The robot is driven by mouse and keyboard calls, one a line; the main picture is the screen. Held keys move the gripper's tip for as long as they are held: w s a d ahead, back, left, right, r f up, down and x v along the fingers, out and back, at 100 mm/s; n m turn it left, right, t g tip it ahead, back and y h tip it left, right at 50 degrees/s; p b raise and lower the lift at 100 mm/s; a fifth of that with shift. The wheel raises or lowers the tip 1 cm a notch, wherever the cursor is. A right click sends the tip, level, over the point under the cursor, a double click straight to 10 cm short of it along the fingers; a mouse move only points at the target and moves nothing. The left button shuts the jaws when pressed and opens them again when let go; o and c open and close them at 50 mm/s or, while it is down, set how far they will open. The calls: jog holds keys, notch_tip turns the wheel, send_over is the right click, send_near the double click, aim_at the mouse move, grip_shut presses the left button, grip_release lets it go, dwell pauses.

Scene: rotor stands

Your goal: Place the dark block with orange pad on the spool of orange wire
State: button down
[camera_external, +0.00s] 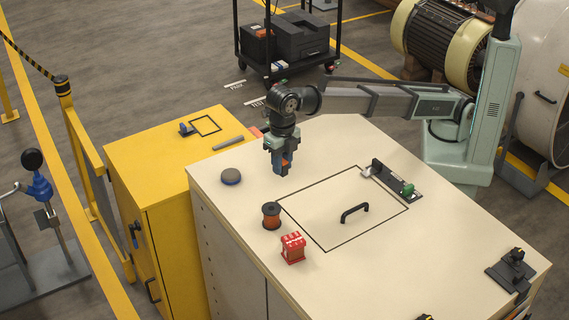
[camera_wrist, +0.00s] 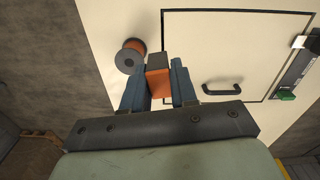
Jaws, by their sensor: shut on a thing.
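My gripper (camera_external: 281,170) is above the pale bench top (camera_external: 330,135), pointing down, with its blue fingers shut on the dark block with orange pad (camera_wrist: 159,80). In the wrist view the block sits between both fingers, its dark part at the far end and its orange face showing. The spool of orange wire (camera_external: 271,217) stands upright on the bench, apart from the block and nearer the external camera. In the wrist view the spool (camera_wrist: 130,57) is just left of the block.
A red-and-white topped box (camera_external: 293,247) stands close to the spool. A black handle (camera_external: 354,212) rises from the outlined panel. A dark round puck (camera_external: 231,177) lies left of my gripper. A dark bracket with a green part (camera_external: 406,190) stands at right. The front right bench top is mostly clear.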

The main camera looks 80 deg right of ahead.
notch_tip(320, 180, up, 2)
send_over(271, 208)
jog(key=s+d, duration=0.1)
jog(key=s, duration=0.1)
jog(key=shift+w+a+m, duration=0.5)
jog(key=shift+w+m, duration=0.4)
jog(key=shift+f, duration=4.55)
jog(key=shift+f, duration=0.15)
jog(key=c, duration=0.9)
grip_release()
notch_tip(271, 208, up, 12)
jog(key=shift+r, duration=0.15)
